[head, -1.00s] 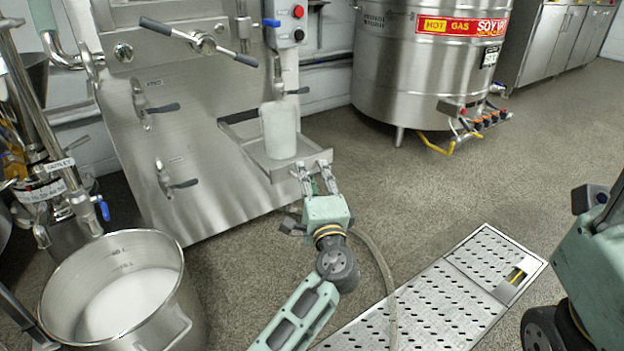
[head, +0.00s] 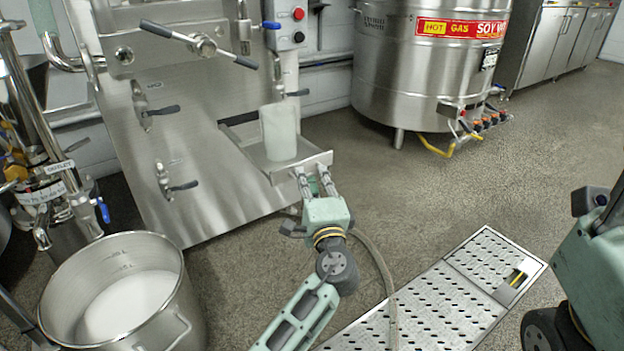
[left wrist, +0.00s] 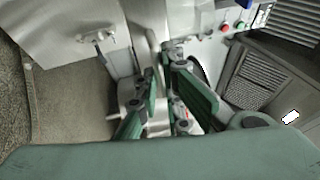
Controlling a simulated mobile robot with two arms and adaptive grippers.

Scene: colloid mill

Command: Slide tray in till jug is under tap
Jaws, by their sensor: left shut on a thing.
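The tray (head: 322,160) is a shallow steel shelf that juts from the front of the steel mill panel. A pale, translucent jug (head: 279,134) stands upright on it. My left gripper (head: 314,172) is shut on the tray's front lip, to the right of and nearer than the jug. In the left wrist view, its green fingers (left wrist: 163,70) reach to a narrow metal edge; the jug cannot be made out there. My right gripper is out of view.
A large steel pot (head: 178,320) with white liquid stands at the lower left. A soy vat (head: 400,80) stands behind on the right. A hose (head: 383,270) lies beside my left arm, across the perforated floor grate (head: 440,300). The floor right of the tray is clear.

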